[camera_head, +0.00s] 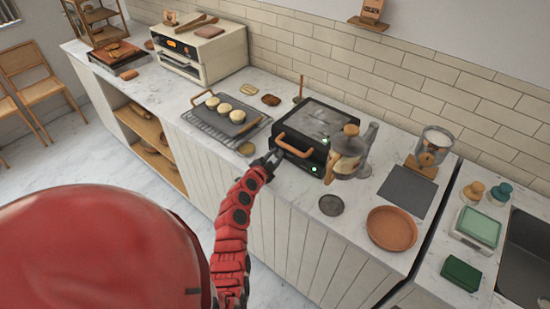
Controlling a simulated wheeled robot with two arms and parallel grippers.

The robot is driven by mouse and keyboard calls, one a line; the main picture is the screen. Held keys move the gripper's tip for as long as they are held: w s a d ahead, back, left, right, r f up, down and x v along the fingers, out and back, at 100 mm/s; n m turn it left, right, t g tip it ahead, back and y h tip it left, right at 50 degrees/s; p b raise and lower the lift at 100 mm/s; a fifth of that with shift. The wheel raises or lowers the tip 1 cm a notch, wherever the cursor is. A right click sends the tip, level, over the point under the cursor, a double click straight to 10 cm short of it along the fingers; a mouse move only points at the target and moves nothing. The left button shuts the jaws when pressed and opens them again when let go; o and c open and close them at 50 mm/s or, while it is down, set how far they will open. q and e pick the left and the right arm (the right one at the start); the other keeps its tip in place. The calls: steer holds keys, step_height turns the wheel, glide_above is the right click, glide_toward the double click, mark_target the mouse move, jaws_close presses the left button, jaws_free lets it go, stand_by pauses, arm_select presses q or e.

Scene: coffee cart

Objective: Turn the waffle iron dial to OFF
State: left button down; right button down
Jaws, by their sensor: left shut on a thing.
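The waffle iron (335,118) is a black box on the marble counter with a flat grey top and a wooden handle (293,145) along its front. A small green light (314,169) glows on its front face. My left gripper (275,157) reaches up from below to the iron's front left corner, just under the handle. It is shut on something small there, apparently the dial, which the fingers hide. The dial's setting cannot be read. My right gripper is not in view.
A glass jug (349,158) with a wooden lid stands close at the iron's right. A cooling rack (212,127) with a tray of round pastries is at the left. A dark round disc (331,205) and a terracotta dish (391,229) lie at the front right.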

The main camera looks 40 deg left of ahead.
arm_select(q)
steer(key=shift+f+n+b, duration=0.25)
steer(key=shift+n+b, duration=0.05)
steer(key=shift+b, duration=0.15)
steer(key=n+h+b, duration=0.1)
steer(key=n+b, duration=0.1)
steer(key=b, duration=0.2)
steer(key=n+h+b, duration=0.2)
steer(key=b, duration=0.1)
steer(key=n+h+b, duration=0.1)
steer(key=n+b, duration=0.1)
steer(key=b, duration=0.2)
steer(key=shift+a+f+n+g+h+b, duration=0.1)
steer(key=shift+a+n+g+h+b, duration=0.2)
steer(key=shift+a+g+b, duration=0.1)
steer(key=shift+n+h+b, duration=0.6)
steer(key=shift+n+b, duration=0.3)
steer(key=shift+b, duration=0.15)
steer(key=n+h+b, duration=0.1)
steer(key=n+b, duration=0.1)
steer(key=n, duration=0.1)
steer(key=shift+a+h+b, duration=0.15)
steer(key=shift+h+b, duration=0.15)
steer(key=shift+h, duration=0.1)
steer(key=n+t+h+b, duration=0.1)
steer(key=n, duration=0.2)
steer(key=shift+n+t+h+b, duration=0.35)
steer(key=shift+n+h, duration=0.15)
steer(key=shift+n, duration=0.4)
